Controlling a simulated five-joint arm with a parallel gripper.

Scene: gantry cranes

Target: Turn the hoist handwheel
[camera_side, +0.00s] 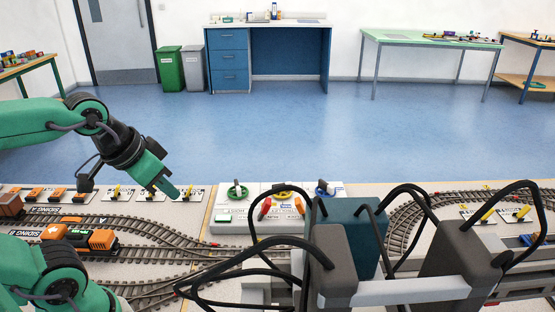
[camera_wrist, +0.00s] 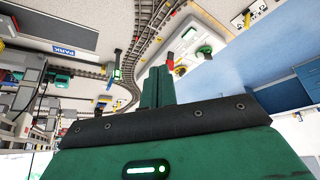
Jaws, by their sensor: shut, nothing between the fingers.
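A white control box (camera_side: 233,226) carries three handwheels along its back: a green one (camera_side: 237,191), a yellow one (camera_side: 282,190) partly covered by a black cable, and a blue one (camera_side: 325,188). Lettering that looks like HOIST shows on the box near the green wheel. My green gripper (camera_side: 172,191) is shut and empty, left of the box and apart from the green wheel. In the wrist view, my gripper (camera_wrist: 157,88) has its fingers together. The green wheel (camera_wrist: 204,51) lies beyond and right of the fingertips there.
A red lever (camera_side: 264,208) stands at the front of the box. Dark crane blocks with looping black cables (camera_side: 338,257) fill the foreground right. A row of yellow levers (camera_side: 187,193) and toy tracks (camera_side: 160,234) lie left. An orange wagon (camera_side: 102,240) stands on the tracks.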

